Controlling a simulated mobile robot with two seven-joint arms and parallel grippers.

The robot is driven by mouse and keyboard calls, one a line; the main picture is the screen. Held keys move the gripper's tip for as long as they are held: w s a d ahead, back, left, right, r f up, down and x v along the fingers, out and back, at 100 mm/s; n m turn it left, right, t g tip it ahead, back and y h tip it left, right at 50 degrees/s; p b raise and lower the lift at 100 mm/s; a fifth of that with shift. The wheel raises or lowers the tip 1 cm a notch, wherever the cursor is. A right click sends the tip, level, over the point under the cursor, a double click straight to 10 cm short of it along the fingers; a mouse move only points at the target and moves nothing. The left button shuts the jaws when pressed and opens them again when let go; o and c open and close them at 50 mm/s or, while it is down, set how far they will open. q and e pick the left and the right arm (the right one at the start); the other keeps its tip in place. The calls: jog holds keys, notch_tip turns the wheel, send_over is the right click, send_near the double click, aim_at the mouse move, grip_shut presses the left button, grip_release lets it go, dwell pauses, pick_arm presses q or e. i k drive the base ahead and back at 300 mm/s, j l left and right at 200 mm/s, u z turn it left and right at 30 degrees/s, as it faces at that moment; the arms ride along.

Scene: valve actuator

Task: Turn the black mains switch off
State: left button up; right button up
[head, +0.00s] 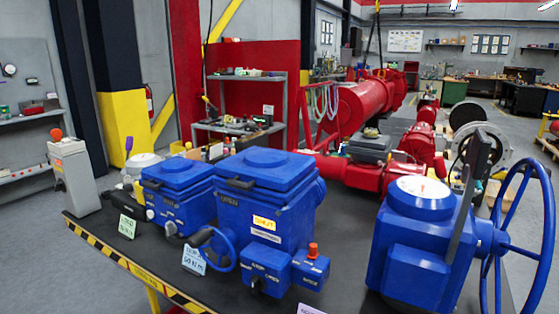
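A large blue actuator housing (275,204) stands on the dark table. A small blue box on its lower front carries a black knob (255,284), which could be the mains switch; its label and exact setting are too small to read. A second small box beside it has an orange-red knob (313,250) on top. The smaller blue housing (178,190) to the left has small greyish knobs (170,228) on its front. I cannot tell for certain which of these is the mains switch. Neither of my grippers shows in the head view.
A blue valve unit with a large handwheel (522,240) stands at the right. A grey box with an orange-red button (74,176) stands at the left. Small label cards (194,259) and a small blue handwheel (220,250) are at the front. The striped table edge (145,275) runs along the front left.

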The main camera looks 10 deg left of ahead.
aim_at(59, 186)
jog(key=u, duration=1.6)
jog(key=i+j+z, duration=0.2)
jog(key=i+j, duration=0.2)
jog(key=j, duration=0.25)
jog(key=i+j+z, duration=0.1)
jog(key=j, duration=0.25)
jog(key=i+j+z, duration=0.1)
jog(key=i+j, duration=0.15)
jog(key=j, duration=0.15)
jog(key=i+j+z, duration=0.1)
jog(key=j, duration=0.25)
jog(key=i+j+z, duration=0.1)
jog(key=j, duration=0.3)
jog(key=i+j+z, duration=0.1)
jog(key=i+j, duration=0.15)
jog(key=j, duration=0.15)
